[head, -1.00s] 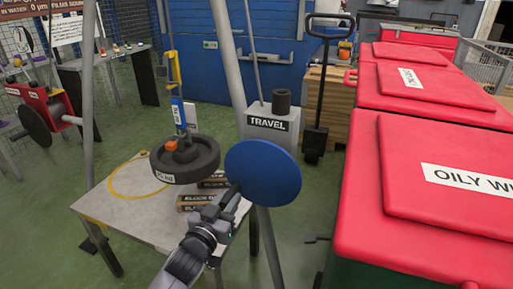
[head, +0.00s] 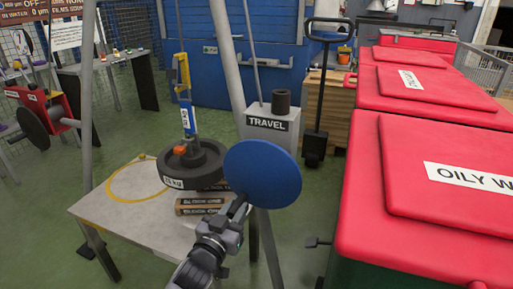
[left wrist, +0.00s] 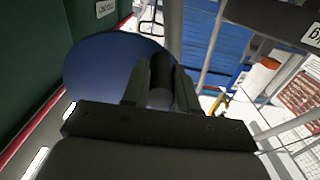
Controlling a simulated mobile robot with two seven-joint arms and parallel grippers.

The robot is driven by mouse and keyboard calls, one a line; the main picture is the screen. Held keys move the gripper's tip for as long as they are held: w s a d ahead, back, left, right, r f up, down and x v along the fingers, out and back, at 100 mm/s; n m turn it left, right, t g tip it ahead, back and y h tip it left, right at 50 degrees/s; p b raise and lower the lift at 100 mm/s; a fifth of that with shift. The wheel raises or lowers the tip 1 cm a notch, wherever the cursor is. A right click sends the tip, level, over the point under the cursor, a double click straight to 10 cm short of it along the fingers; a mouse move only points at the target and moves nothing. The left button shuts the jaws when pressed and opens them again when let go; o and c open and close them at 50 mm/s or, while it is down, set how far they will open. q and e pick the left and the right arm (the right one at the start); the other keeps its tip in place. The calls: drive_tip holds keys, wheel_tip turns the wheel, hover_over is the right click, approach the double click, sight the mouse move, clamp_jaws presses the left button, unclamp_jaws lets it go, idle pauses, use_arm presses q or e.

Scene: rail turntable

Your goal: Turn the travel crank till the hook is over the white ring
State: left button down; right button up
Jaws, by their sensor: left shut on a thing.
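The travel crank is a blue disc (head: 262,174) beside a frame leg, in front of the grey box marked TRAVEL (head: 268,124). My left gripper (head: 238,212) is shut on the crank's dark handle, which also shows between the fingers in the left wrist view (left wrist: 161,94). The yellow hook part (head: 183,72) hangs above a blue scale (head: 188,117). Below it a black weight (head: 192,166) hangs low over the table's right half. I see no white ring; a yellow ring (head: 112,187) is painted on the table, left of the weight. My right gripper is not in view.
Wooden blocks (head: 202,206) lie on the table (head: 135,212) under the weight. Grey frame legs (head: 232,60) stand around it. Red-lidded bins (head: 370,195) fill the right side. A red winch (head: 60,110) is at the left.

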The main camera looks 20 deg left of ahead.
use_arm(q)
drive_tip(key=shift+r, duration=0.3)
